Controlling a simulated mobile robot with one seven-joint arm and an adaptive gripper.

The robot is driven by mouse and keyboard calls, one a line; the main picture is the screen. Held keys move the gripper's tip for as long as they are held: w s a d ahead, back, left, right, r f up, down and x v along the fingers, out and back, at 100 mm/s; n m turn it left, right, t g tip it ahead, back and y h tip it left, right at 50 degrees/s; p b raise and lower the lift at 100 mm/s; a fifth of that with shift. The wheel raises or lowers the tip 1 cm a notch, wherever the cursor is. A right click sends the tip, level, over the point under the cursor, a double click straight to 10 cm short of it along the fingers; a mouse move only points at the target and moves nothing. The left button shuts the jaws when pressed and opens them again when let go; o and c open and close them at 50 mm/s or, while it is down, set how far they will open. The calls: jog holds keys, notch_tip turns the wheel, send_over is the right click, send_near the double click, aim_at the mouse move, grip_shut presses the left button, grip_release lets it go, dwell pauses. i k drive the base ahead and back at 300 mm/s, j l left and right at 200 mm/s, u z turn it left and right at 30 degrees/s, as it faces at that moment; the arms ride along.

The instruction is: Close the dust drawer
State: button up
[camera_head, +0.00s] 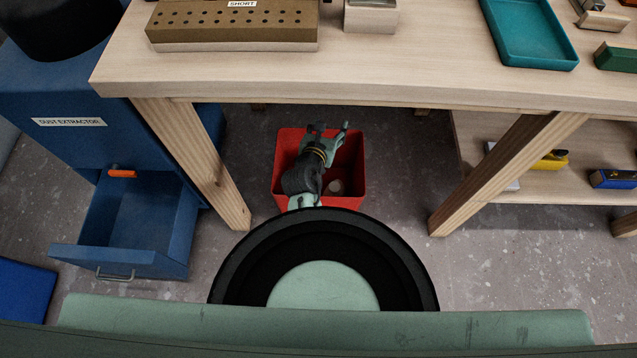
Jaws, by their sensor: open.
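The blue dust drawer (128,260) is pulled well out of the blue dust extractor cabinet (65,150) at the left. Its front panel, with a metal handle (115,275), stands away from the cabinet. The inside of the drawer shows and looks empty. My gripper (330,131) is in the middle of the view, over a red bin (283,165) under the workbench. It is open, with its fingers apart and nothing seen between them. It is well to the right of the drawer and not touching it.
The wooden workbench (420,75) overhangs the bin, and its front left leg (200,165) stands between my gripper and the drawer. An orange part (122,173) sits above the drawer opening. A blue panel (22,285) is at the lower left. Grey floor (222,258) is clear beside the drawer.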

aim_at(142, 226)
jog(key=k+j, duration=0.2)
jog(key=k, duration=0.3)
jog(key=k+j, duration=0.2)
jog(key=k, duration=0.3)
